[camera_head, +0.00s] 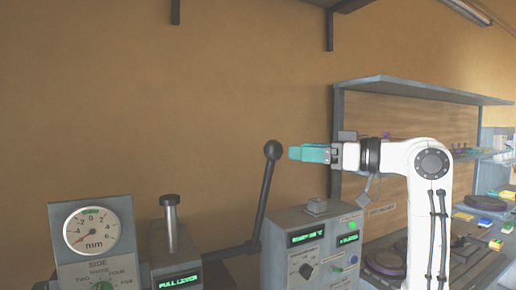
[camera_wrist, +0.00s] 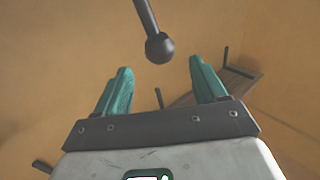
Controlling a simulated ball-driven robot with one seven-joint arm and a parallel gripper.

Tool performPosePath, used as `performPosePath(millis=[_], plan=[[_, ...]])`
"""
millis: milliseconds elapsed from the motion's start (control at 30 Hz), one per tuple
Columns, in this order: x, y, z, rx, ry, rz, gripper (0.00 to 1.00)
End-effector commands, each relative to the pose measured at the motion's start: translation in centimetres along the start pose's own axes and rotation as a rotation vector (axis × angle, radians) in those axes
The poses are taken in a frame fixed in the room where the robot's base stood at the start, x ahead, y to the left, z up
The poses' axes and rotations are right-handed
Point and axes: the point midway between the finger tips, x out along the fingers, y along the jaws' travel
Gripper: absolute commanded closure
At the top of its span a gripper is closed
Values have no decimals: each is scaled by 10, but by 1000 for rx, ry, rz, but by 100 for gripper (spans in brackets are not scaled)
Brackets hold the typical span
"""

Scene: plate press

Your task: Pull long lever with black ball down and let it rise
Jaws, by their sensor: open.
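The long lever (camera_head: 264,203) stands raised in the head view, leaning slightly right toward its top, with a black ball (camera_head: 273,150) at its end. My gripper (camera_head: 292,153) is just right of the ball, its teal fingers pointing left at it. In the wrist view the ball (camera_wrist: 160,48) hangs from the lever rod (camera_wrist: 146,14), centred between and just beyond the open fingertips of my gripper (camera_wrist: 158,72). The fingers do not appear to touch the ball. The lever's lower end meets a dark arm beside the press.
A dial gauge (camera_head: 91,229) and a metal post (camera_head: 170,222) stand left of the lever. A display on the press reads "PULL LEVER". A control box (camera_head: 312,248) with lit displays and buttons stands below my gripper. A shelf (camera_head: 420,92) is behind my arm.

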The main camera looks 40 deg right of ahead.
Motion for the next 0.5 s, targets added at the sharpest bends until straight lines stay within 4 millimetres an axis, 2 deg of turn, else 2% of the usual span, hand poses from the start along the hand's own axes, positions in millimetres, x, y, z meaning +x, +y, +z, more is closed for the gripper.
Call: performPosePath(millis=[300, 500], plan=[[58, -1, -2, 3, -3, -3, 29], [85, 0, 0, 2, -3, 0, 29]])
